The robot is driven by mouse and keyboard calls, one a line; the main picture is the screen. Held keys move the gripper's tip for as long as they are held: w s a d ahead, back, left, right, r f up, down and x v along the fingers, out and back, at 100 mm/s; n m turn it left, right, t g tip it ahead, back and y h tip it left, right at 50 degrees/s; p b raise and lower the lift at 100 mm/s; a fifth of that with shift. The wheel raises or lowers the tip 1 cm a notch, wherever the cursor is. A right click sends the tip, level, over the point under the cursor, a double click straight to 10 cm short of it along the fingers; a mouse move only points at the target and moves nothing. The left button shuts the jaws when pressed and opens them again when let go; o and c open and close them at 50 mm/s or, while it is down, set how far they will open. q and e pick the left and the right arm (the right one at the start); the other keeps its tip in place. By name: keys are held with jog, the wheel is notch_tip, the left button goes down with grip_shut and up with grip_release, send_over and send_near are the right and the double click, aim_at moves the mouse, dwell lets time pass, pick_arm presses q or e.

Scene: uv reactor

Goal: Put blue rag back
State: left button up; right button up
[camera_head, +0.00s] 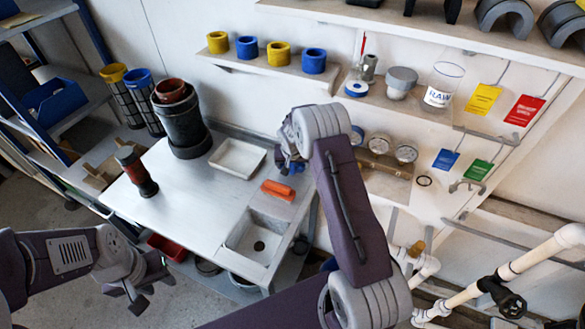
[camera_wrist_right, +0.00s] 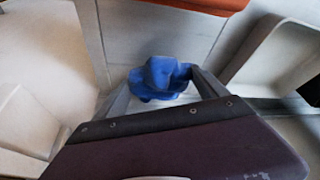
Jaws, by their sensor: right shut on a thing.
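The blue rag (camera_wrist_right: 158,78) is a crumpled bright-blue cloth between the fingers of my right gripper (camera_wrist_right: 160,88) in the right wrist view. In the head view my right gripper (camera_head: 291,167) hangs above the back right part of the workbench, and a little blue shows at its fingers. The rag appears held clear of the bench. My left gripper (camera_head: 146,287) is at the lower left, in front of the bench, empty with its fingers apart.
Gauges (camera_head: 380,145) and shelves are on the back wall. White pipes (camera_head: 520,265) stand at right.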

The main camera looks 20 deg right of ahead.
jog(key=shift+f, duration=0.95)
jog(key=shift+w+f, duration=0.15)
jog(key=shift+f, duration=0.15)
jog(key=o, duration=1.2)
jog(key=shift+r, duration=0.4)
jog(key=v, duration=1.2)
jog(key=s+a+n+g+y, duration=0.1)
jog(key=s+a, duration=0.3)
jog(key=s, duration=0.8)
jog(key=s+a+n+g+y, duration=0.1)
jog(key=s+a+n, duration=0.3)
jog(key=s, duration=0.9)
jog(key=shift+a+r+g, duration=0.35)
jog(key=shift+g, duration=0.15)
